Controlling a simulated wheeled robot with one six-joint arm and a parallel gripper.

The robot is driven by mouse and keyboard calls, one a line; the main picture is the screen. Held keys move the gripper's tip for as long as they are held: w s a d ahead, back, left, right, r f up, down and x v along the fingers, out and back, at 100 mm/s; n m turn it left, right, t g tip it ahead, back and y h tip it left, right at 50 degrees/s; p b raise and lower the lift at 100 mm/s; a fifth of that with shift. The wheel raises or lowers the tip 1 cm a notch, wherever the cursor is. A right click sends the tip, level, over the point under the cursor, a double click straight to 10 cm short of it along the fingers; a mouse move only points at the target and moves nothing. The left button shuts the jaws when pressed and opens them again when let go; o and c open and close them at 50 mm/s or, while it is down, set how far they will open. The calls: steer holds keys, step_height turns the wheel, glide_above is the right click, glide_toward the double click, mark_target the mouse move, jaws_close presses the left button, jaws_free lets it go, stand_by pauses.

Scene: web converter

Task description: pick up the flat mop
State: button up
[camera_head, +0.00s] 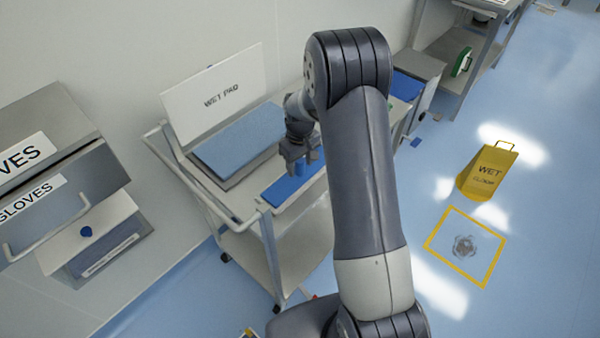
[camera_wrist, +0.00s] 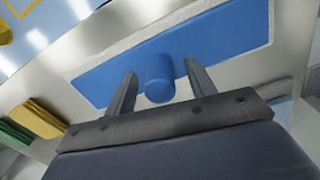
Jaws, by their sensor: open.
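The flat mop (camera_head: 283,189) lies on a trolley, showing a long flat blue head. In the wrist view its blue head (camera_wrist: 215,42) runs across the upper part, on a pale base, with a short round blue handle (camera_wrist: 160,78) standing up from it. My gripper (camera_head: 302,165) is over the mop. In the wrist view my gripper (camera_wrist: 158,82) is open, with one finger on each side of the blue handle. Gaps show between the fingers and the handle. My arm hides part of the trolley in the head view.
A light blue pad (camera_head: 238,143) lies on the trolley beside the mop, before a "WET PAD" sign (camera_head: 217,92). The trolley rail (camera_head: 203,190) runs along the left. Yellow and green cloths (camera_wrist: 38,118) lie at left in the wrist view. A yellow wet-floor sign (camera_head: 488,172) stands on the floor.

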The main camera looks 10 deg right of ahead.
steer(key=shift+f, duration=0.1)
jaws_close()
stand_by(0.5)
